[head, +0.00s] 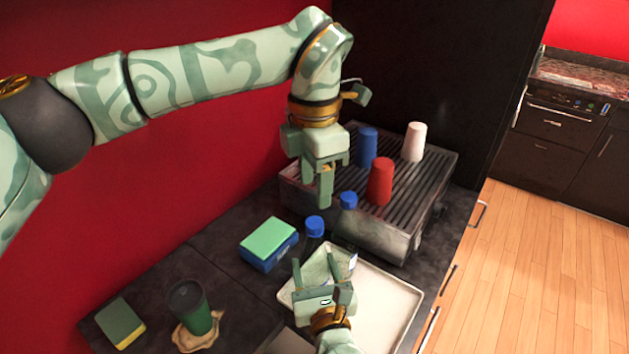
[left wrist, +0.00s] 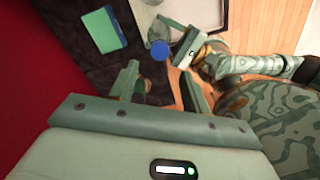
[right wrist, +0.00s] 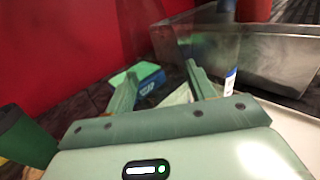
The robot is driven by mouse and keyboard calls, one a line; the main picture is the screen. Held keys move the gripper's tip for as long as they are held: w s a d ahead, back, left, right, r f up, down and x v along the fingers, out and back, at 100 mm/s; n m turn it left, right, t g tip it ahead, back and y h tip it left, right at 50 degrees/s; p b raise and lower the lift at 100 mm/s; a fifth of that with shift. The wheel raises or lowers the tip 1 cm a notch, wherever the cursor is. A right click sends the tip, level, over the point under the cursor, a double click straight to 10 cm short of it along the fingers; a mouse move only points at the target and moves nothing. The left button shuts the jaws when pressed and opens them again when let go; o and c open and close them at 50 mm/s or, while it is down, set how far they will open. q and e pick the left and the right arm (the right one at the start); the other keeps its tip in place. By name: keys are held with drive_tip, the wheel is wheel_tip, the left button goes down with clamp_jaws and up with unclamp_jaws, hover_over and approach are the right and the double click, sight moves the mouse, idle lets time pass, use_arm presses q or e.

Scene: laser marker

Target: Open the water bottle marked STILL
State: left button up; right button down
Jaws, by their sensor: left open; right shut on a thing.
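Two clear bottles with blue caps stand near the machine's front: the nearer cap (head: 315,227) and the farther cap (head: 348,200). My right gripper (head: 325,265) appears shut around the nearer bottle's clear body, below its cap. A white and blue label (right wrist: 231,82) shows beside a finger in the right wrist view; its words are unreadable, so I cannot tell which bottle is STILL. My left gripper (head: 316,188) is open and empty, pointing down above the nearer cap. In the left wrist view a blue cap (left wrist: 160,51) lies beyond its fingers, apart from them.
A metal machine (head: 400,235) carries blue, red (head: 380,180) and white cups. A pale tray (head: 400,310) lies under my right gripper. A blue box with a green top (head: 268,243), a dark green cup (head: 190,305) and a sponge (head: 120,322) stand left. A red wall rises behind.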

sight(315, 222)
use_arm(q)
drive_tip(key=m, duration=0.6)
drive_tip(key=shift+m, duration=0.3)
drive_tip(key=m, duration=0.8)
drive_tip(key=shift+m, duration=0.4)
drive_tip(key=m, duration=0.5)
drive_tip(key=shift+f+m, duration=0.1)
drive_tip(key=shift+m, duration=0.2)
wheel_tip(315, 222, down, 8)
drive_tip(key=shift+r, duration=0.1)
